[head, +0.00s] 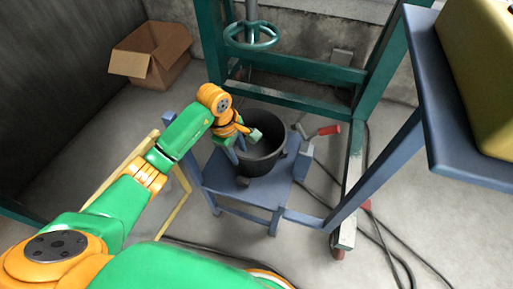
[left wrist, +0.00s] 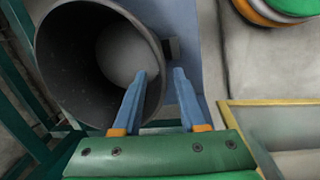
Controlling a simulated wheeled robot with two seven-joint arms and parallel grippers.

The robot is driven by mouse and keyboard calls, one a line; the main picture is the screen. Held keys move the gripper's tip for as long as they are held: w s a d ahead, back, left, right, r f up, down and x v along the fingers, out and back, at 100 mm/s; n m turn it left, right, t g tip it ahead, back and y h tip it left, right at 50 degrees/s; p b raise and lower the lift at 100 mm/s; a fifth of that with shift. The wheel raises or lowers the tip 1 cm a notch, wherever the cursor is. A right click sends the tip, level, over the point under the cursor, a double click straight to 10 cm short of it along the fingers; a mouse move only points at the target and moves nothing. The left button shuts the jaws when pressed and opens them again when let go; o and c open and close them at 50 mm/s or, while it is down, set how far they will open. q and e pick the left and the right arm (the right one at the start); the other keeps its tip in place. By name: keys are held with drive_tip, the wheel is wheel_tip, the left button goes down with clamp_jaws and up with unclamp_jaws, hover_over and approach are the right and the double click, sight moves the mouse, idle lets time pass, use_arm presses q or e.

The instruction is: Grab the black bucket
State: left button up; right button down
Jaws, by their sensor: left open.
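The black bucket (head: 268,158) stands upright on a small blue stand (head: 285,190). In the left wrist view the bucket (left wrist: 70,55) fills the upper left, its mouth facing the camera. My left gripper (head: 240,141) is at the bucket's left rim in the head view. In the left wrist view its two blue fingers (left wrist: 160,76) are apart, with the bucket's rim showing between them. One finger overlaps the bucket's mouth and the other lies outside the wall. Whether either finger touches the wall cannot be told. My right gripper is not in view.
A green frame with a handwheel (head: 251,36) stands behind the bucket. A red-handled tool (head: 328,130) is to its right. A blue table (head: 450,140) with a yellow object (head: 485,70) is at the upper right. An open cardboard box (head: 152,55) sits at the back left. Cables cross the floor.

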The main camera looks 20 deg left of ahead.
sight(242, 162)
use_arm(q)
drive_tip(key=shift+w+d+f, duration=0.1)
drive_tip(key=shift+f, duration=0.45)
drive_tip(key=f+b, duration=0.1)
drive_tip(key=f, duration=0.3)
drive_tip(key=f+b, duration=0.1)
drive_tip(key=shift+w+d+f+b, duration=0.15)
drive_tip(key=shift+w+f+b, duration=0.15)
drive_tip(key=shift+w+f, duration=0.1)
drive_tip(key=shift+f, duration=0.2)
drive_tip(key=shift+r, duration=0.1)
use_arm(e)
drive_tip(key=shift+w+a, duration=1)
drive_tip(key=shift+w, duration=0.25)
use_arm(q)
drive_tip(key=c, duration=0.7)
clamp_jaws()
drive_tip(key=shift+w+r, duration=0.1)
drive_tip(key=shift+w, duration=0.1)
